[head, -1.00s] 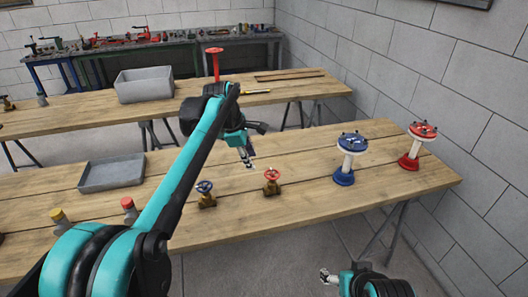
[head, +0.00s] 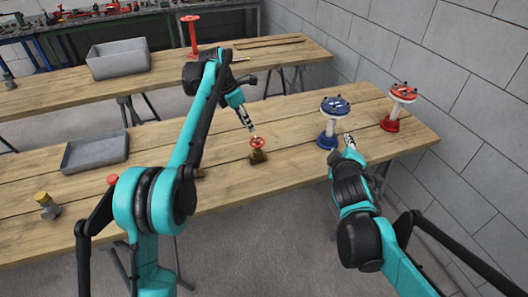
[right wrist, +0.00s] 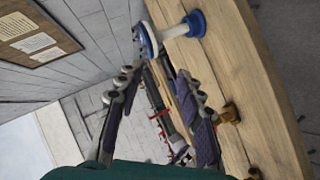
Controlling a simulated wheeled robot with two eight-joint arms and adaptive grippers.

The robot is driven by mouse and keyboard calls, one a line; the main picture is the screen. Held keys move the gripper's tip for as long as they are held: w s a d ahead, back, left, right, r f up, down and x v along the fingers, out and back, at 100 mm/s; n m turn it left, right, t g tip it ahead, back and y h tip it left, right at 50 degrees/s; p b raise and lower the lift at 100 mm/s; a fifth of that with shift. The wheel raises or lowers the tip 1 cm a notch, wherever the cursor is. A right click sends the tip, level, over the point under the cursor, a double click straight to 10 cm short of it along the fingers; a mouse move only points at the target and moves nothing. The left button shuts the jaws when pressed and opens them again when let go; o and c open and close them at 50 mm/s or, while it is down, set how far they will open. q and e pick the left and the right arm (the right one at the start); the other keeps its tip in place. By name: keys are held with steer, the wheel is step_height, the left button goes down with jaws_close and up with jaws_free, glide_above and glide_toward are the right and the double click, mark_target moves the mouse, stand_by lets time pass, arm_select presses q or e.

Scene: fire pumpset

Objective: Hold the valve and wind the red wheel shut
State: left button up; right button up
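The brass valve (head: 258,156) with the red wheel (head: 259,142) on top stands upright near the front edge of the near bench. My left gripper (head: 250,126) points down just above and left of the red wheel; its fingers are too small to tell open from shut, and I cannot tell whether it touches. My right gripper (head: 348,142) is beyond the bench's front edge, right of the valve and near the blue pedestal wheel. In the right wrist view its fingers (right wrist: 158,98) are spread with nothing gripped. A brass valve (right wrist: 230,113) shows there beside the right finger.
A blue wheel on a white pedestal (head: 334,107) and a red one (head: 403,93) stand at the bench's right end. A grey tray (head: 95,152) and a yellow-capped item (head: 44,204) are at left. My left arm hides the small blue-wheeled valve.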

mark_target(251, 142)
steer(key=w+a+r+n+t+y, duration=0.1)
steer(key=w+a+n+t+y, duration=0.35)
steer(key=w+n, duration=0.95)
steer(key=w+a+f+n+g+y, duration=0.1)
steer(key=a+f+n+y, duration=0.2)
steer(key=f+n, duration=0.3)
steer(key=w+a+f+n+g+y, duration=0.1)
steer(key=a+f+n+y, duration=0.2)
steer(key=a+f+n, duration=0.3)
steer(key=a+f+n+g+y, duration=0.1)
steer(key=a+f+n+y, duration=0.2)
steer(key=f+n, duration=0.3)
steer(key=shift+w+a+f+n+g, duration=0.15)
steer(key=shift+w+a+n+g, duration=0.25)
steer(key=shift+a+n, duration=0.3)
steer(key=shift+n+g+y, duration=0.35)
steer(key=shift+n+y, duration=0.15)
steer(key=shift+y, duration=0.35)
steer(key=a, duration=0.4)
steer(key=shift+s, duration=0.1)
steer(key=x, duration=0.7)
jaws_close()
